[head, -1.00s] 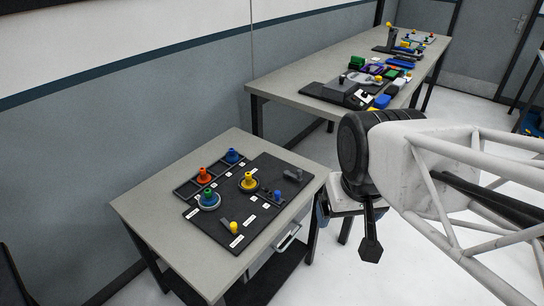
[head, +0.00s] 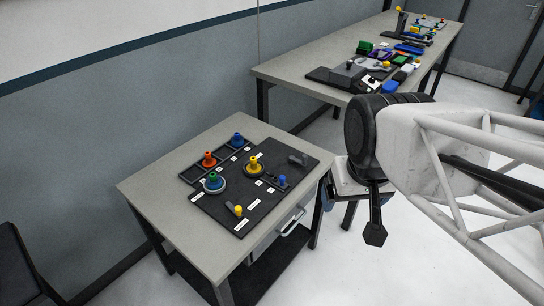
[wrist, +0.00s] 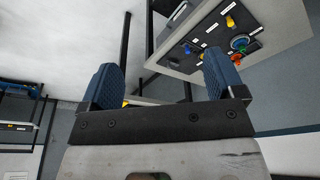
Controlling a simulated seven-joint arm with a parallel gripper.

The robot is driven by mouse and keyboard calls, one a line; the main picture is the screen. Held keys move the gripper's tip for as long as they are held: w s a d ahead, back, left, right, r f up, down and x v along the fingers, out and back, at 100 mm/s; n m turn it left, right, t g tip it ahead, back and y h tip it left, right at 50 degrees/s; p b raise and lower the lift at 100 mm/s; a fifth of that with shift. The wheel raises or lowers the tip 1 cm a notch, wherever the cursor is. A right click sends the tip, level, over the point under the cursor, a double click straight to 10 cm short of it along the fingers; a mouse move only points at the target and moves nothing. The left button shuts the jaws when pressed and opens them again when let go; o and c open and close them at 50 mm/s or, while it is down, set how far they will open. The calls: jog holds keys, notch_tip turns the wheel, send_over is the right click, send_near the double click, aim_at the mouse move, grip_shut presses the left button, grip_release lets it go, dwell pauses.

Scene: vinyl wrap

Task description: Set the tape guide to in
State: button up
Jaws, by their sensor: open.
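I cannot tell for sure which part is the tape guide, as the labels are too small to read. A black board (head: 233,209) on the small grey table carries the candidates: a short yellow peg (head: 238,210) at the front, a small blue knob (head: 282,181) on a dark slider-like base at the right, and a grey block (head: 298,160) at the far right corner. My gripper (wrist: 163,82) has two blue-padded fingers wide apart with nothing between them. It is away from the board, off the table's right side; in the head view my arm mostly hides it.
A dark tray (head: 223,159) behind holds an orange peg (head: 209,160) and a blue peg (head: 237,140). A long cluttered bench (head: 300,72) stands behind. A dark chair (head: 22,265) is at left.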

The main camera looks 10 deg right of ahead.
jog(key=shift+w, duration=0.2)
jog(key=c, duration=0.7)
jog(key=shift+w, duration=0.3)
jog(key=m+g, duration=0.3)
jog(key=m, duration=0.3)
send_over(282, 177)
notch_tip(282, 177, down, 24)
jog(key=shift+s+d+f, duration=0.1)
jog(key=shift+s+f, duration=0.05)
jog(key=shift+w+f, duration=0.2)
jog(key=shift+f, duration=0.1)
jog(key=shift+f, duration=0.15)
jog(key=shift+f, duration=3.7)
